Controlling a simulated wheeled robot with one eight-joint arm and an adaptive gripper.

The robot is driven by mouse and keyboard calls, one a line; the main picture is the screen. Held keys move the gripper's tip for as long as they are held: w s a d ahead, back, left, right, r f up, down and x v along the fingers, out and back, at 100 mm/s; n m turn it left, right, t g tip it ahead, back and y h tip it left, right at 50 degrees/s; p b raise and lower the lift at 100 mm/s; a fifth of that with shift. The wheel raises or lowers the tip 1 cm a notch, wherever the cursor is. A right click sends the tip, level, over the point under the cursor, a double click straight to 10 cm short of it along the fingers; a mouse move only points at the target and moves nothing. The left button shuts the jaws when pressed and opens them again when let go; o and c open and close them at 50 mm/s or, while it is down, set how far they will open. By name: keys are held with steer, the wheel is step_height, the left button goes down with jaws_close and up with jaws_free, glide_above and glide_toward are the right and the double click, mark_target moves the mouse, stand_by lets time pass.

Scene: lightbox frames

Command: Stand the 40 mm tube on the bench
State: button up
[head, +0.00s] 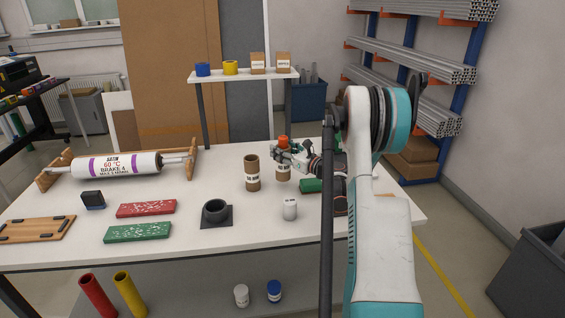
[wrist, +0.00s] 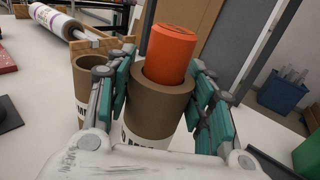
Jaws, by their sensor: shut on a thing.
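A brown thick-walled cardboard tube (wrist: 160,103) with a white label stands upright between the teal fingers of my gripper (wrist: 165,90), which is shut on it. In the head view this tube (head: 283,174) is partly hidden by my gripper (head: 285,154). An orange cylinder (wrist: 172,48) sits in its open top and sticks up above the rim; it shows in the head view too (head: 283,142). The label's size is not readable. I cannot tell whether the tube's base touches the white bench (head: 330,222). A second brown tube (head: 252,174) stands just left, apart from it.
A white cylinder (head: 290,208) and a black ring on a dark square base (head: 215,212) stand in front. Red (head: 146,209) and green (head: 138,232) blocks lie left. A green object (head: 311,186) lies right of the held tube. A printed roller (head: 117,165) rests behind left.

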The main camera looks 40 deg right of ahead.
steer(key=shift+f+b, duration=0.6)
steer(key=shift+f, duration=1.4)
steer(key=shift+f, duration=0.2)
steer(key=o, duration=1.4)
steer(key=shift+r, duration=0.1)
steer(key=shift+r, duration=0.15)
steer(key=s, duration=0.4)
steer(key=s+p, duration=0.1)
steer(key=s, duration=0.3)
steer(key=s+p, duration=0.1)
steer(key=s, duration=0.3)
steer(key=shift+d, duration=0.4)
